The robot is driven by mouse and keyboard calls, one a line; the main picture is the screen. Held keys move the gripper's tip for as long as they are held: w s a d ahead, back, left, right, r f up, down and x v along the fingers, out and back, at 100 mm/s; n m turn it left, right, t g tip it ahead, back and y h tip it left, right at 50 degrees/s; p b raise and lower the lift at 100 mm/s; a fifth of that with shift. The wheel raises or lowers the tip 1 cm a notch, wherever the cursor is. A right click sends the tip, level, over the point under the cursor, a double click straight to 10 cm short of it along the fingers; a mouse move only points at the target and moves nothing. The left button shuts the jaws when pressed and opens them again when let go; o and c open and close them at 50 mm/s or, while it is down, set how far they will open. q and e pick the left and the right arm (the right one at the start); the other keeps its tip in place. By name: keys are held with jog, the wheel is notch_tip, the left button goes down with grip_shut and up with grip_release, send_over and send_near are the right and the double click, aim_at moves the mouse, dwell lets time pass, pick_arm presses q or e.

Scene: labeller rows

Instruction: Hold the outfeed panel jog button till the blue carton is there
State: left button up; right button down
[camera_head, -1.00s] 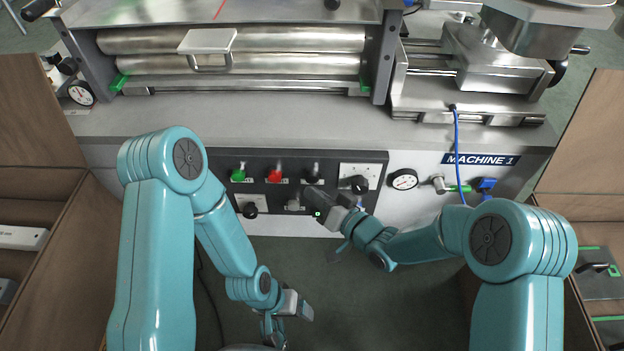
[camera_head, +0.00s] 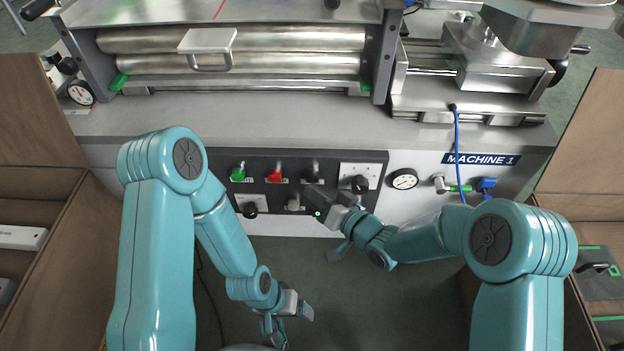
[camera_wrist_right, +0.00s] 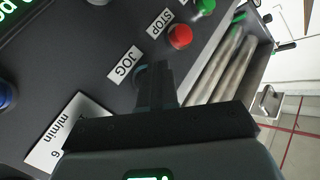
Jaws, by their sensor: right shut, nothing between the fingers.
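The dark control panel (camera_head: 270,163) is on the front of the machine. My right gripper (camera_head: 312,191) is at it, shut and empty, with its fingertips toward the panel's right half. In the right wrist view the fingertips (camera_wrist_right: 155,76) are at the panel face beside the white JOG label (camera_wrist_right: 124,65). They cover the jog button, so I cannot tell whether it is pressed in. No blue carton shows in either view. My left gripper (camera_head: 290,318) hangs low over the floor, away from the panel; its jaws are too unclear to read.
A red STOP button (camera_wrist_right: 180,36) and a green button (camera_wrist_right: 205,6) sit close to the fingertips. A black knob (camera_head: 360,184) is right of the gripper in the head view. Metal rollers (camera_head: 250,64) lie above.

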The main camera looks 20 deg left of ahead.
jog(key=shift+w+a, duration=0.1)
jog(key=shift+w, duration=0.2)
jog(key=shift+w+a+b, duration=0.15)
jog(key=shift+w+b, duration=0.15)
jog(key=shift+w, duration=0.2)
dwell(1.9)
jog(key=shift+s, duration=0.1)
dwell(4.1)
jog(key=shift+s+d, duration=0.25)
jog(key=shift+s, duration=0.55)
jog(key=shift+s+d, duration=0.25)
jog(key=shift+s, duration=0.55)
jog(key=shift+s+d, duration=0.2)
jog(key=shift+s, duration=0.6)
jog(key=shift+s+d, duration=0.25)
jog(key=shift+s, duration=0.55)
